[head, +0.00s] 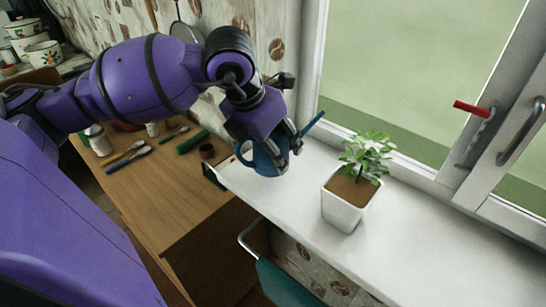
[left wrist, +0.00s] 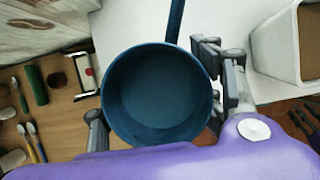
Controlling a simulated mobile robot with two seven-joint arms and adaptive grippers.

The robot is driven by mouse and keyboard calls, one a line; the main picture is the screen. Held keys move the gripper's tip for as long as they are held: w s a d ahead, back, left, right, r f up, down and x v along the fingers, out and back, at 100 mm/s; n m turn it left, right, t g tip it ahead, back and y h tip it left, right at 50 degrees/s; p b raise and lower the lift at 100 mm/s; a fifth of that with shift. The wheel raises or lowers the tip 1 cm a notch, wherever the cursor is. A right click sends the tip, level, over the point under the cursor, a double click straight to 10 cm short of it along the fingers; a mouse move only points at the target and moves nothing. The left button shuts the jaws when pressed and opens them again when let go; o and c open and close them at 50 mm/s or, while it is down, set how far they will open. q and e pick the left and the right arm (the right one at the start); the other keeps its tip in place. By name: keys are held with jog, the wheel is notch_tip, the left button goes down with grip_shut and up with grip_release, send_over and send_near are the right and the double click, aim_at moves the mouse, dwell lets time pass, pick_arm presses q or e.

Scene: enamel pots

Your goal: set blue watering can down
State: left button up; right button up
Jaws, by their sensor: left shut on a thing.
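The blue watering can (head: 268,160) is in my left gripper (head: 280,137) at the left end of the white windowsill (head: 280,193). In the head view its spout points up to the right and its handle is on the left. In the left wrist view I look down into the open, empty-looking can (left wrist: 158,95), with one finger of my left gripper (left wrist: 160,108) on each side of it. The gripper is shut on the can. I cannot tell whether the can's base touches the sill. My right gripper is not in view.
A potted plant in a white square pot (head: 344,206) stands on the sill, right of the can. The wooden desk (head: 172,207) at left holds brushes, jars and a green roll (head: 192,141). The sill right of the pot is clear.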

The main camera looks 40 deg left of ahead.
pick_arm(q)
jog(key=shift+w+a+f, duration=0.15)
jog(key=shift+w+f, duration=0.3)
jog(key=shift+f, duration=1.55)
jog(key=shift+f, duration=0.2)
jog(key=o, duration=1.6)
jog(key=shift+o, duration=0.2)
jog(key=shift+r, duration=0.1)
jog(key=shift+a+r, duration=0.1)
jog(key=shift+r, duration=0.15)
jog(key=p+v, duration=0.1)
jog(key=v, duration=1)
jog(key=shift+s+r, duration=0.2)
jog(key=shift+r, duration=0.1)
